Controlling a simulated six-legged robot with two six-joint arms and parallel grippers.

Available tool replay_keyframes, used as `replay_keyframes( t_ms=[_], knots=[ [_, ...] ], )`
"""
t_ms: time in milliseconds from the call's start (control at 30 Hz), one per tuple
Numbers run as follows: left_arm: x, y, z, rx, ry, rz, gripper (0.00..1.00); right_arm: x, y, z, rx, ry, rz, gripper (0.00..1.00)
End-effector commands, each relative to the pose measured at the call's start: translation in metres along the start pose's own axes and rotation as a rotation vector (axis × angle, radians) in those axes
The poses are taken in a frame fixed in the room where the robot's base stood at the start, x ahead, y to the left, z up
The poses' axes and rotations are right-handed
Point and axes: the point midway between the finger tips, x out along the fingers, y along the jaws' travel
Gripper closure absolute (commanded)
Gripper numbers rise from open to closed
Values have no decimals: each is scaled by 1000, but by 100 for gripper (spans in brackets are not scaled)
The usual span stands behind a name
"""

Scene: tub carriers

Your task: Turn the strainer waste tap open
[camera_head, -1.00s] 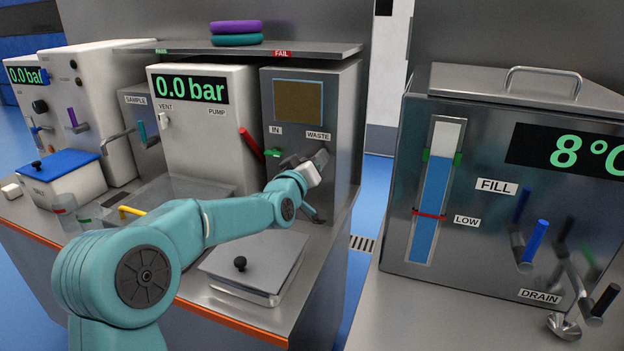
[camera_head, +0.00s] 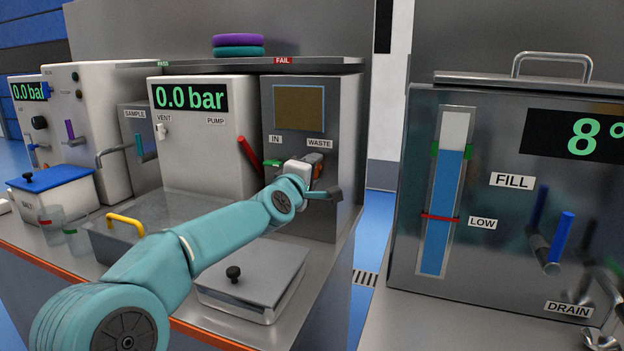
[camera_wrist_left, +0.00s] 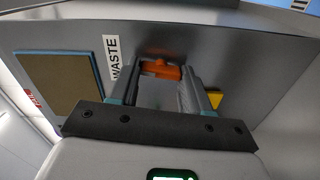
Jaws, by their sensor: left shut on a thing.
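The strainer is the grey metal cabinet (camera_head: 345,120) with a brown window (camera_head: 298,107), and IN and WASTE labels. Its waste tap (camera_wrist_left: 160,68) has an orange handle below the WASTE label (camera_wrist_left: 113,56), which reads sideways in the left wrist view. My left gripper (camera_head: 315,170) is at this tap, its fingers (camera_wrist_left: 160,82) on either side of the handle and shut on it. In the head view the gripper hides most of the handle. My right gripper is in neither view.
A red lever (camera_head: 249,152) stands close left of my gripper, by the IN label. A lidded metal box (camera_head: 250,290) and a tray with a yellow handle (camera_head: 125,222) lie below my left arm. The FILL tank (camera_head: 410,200) stands right, across a floor gap.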

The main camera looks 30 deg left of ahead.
Motion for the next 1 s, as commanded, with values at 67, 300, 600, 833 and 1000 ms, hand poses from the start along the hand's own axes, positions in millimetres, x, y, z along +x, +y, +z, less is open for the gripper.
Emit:
replay_keyframes(
  t_ms=[67, 300, 600, 833, 1000],
  knots=[
    [0, 0, 0, -42, 1, 3, 83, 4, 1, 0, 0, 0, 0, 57],
    [0, 0, 0, -123, 1, 2, 83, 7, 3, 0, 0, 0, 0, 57],
    [0, 1, 0, -149, 1, 3, 83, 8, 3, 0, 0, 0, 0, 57],
    [0, 1, 0, -149, 1, 3, 83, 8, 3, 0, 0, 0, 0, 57],
    [0, 1, 0, -148, 1, 3, 27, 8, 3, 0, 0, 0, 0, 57]
  ],
)
